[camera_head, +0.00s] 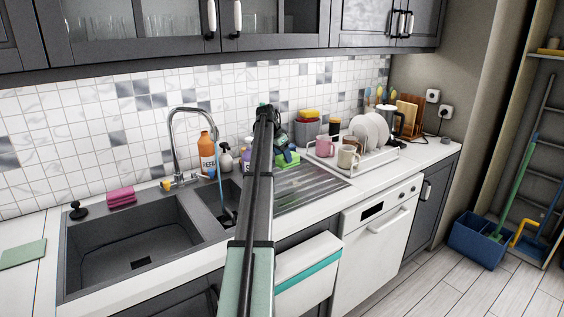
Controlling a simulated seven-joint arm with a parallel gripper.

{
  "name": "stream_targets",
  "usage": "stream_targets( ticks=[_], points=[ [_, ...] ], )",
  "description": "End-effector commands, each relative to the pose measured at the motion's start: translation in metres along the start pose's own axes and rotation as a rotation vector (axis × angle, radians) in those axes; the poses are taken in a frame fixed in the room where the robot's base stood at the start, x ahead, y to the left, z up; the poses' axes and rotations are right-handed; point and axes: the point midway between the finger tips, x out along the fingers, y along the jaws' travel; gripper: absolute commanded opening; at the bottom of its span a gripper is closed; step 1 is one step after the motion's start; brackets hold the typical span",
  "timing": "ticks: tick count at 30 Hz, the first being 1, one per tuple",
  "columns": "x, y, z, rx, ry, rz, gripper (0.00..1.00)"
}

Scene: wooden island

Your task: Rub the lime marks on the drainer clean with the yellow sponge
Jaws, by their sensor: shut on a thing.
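The ridged metal drainer (312,184) lies right of the sinks, partly hidden behind my arm. I cannot make out lime marks on it at this size. My gripper (283,147) is over the drainer's back left part, near the wall, pointing down. It is shut on a small bright green-yellow block (288,159), which appears to be the sponge. The fingertips are too small to see clearly. The block is low, at or just above the drainer; I cannot tell whether it touches.
A white dish rack (372,160) with plates and mugs stands right of the drainer. An orange bottle (207,154), a spray bottle (226,158) and the tap (175,143) stand left. The drainer's front right is clear.

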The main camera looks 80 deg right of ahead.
Motion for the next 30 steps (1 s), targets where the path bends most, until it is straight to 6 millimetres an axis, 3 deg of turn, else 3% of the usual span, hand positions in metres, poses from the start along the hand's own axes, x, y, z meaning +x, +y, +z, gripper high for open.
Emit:
stream_targets(
  ticks=[11,22,30],
  points=[
    [0.011,0.002,0.006,0.028,0.000,0.012,0.35],
    [0.046,0.002,0.021,0.028,0.000,0.012,0.35],
    [0.044,0.001,0.019,0.028,0.000,0.011,0.35]
  ],
)
